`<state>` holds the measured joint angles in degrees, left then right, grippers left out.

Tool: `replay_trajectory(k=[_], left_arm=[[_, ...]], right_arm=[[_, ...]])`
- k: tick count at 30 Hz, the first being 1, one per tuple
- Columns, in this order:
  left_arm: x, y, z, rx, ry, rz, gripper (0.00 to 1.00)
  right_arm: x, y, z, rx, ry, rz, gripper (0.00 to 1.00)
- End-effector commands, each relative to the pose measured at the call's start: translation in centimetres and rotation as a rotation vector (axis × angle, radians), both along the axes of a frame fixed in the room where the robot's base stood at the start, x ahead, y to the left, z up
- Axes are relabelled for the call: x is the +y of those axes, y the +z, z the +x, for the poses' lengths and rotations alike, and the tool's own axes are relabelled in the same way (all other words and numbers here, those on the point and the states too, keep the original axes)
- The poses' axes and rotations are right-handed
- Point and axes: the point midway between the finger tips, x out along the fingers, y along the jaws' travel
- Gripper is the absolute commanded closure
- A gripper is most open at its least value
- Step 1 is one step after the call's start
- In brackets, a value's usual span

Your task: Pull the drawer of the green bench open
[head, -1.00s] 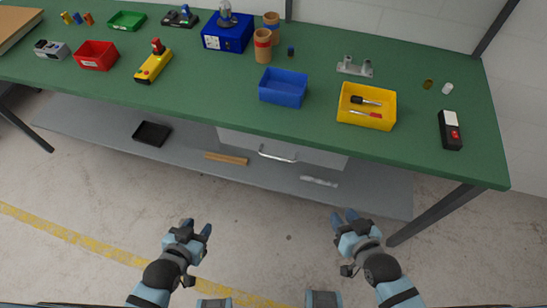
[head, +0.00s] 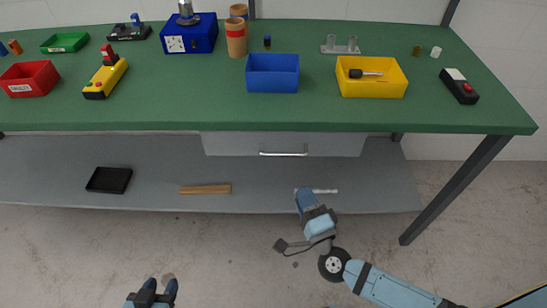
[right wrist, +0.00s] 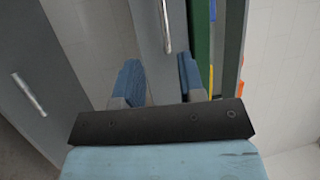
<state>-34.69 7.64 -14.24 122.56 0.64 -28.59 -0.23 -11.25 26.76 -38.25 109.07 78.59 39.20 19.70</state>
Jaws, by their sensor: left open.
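The green bench (head: 180,108) has a light grey drawer (head: 225,145) under its top. The drawer front looks flush, with a silver bar handle (head: 283,154) across its middle. My right gripper (head: 304,195) is below the handle and slightly right of it in the head view, apart from it. In the right wrist view, its two blue fingers (right wrist: 160,80) are spread with nothing between them. The handle (right wrist: 166,25) shows beyond the fingertips at the top. My left gripper (head: 160,288) is open and empty low in the head view, over the floor, far from the drawer.
A grey lower shelf (head: 250,203) carries a black tray (head: 108,180), a wooden bar (head: 205,189) and a silver rod (head: 325,191), near my right gripper. Blue (head: 272,85) and yellow (head: 372,90) bins stand on the bench top. A dark leg (head: 455,190) is at right.

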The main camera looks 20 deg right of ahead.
Motion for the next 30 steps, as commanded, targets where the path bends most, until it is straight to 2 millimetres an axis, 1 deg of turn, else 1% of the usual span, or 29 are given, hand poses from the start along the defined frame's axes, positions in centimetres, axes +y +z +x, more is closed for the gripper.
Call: replay_trajectory(k=[5,12,18,21,24,30], left_arm=[[-0.2,-0.1,-0.3,0.006,0.0,-0.004,0.57],[-0.2,-0.5,-0.6,0.013,-0.001,-0.004,0.57],[-0.2,-0.6,-0.5,0.01,0.0,-0.002,0.57],[-0.2,-0.6,-0.5,0.008,-0.001,0.0,0.57],[-0.1,-0.6,-0.4,0.007,-0.001,0.0,0.57],[-0.1,-0.6,-0.4,0.007,-0.002,0.001,0.57]], right_arm=[[0.3,0.6,2.3,-0.004,-0.001,0.002,0.63],[1.0,1.4,7.4,-0.004,0.0,-0.001,0.63],[1.4,2.0,10.9,-0.003,0.001,-0.002,0.63],[1.5,2.2,12.1,-0.003,0.001,-0.002,0.63],[1.6,2.3,12.8,-0.002,0.001,-0.002,0.63],[1.7,2.3,13.2,-0.001,0.002,-0.002,0.63]])
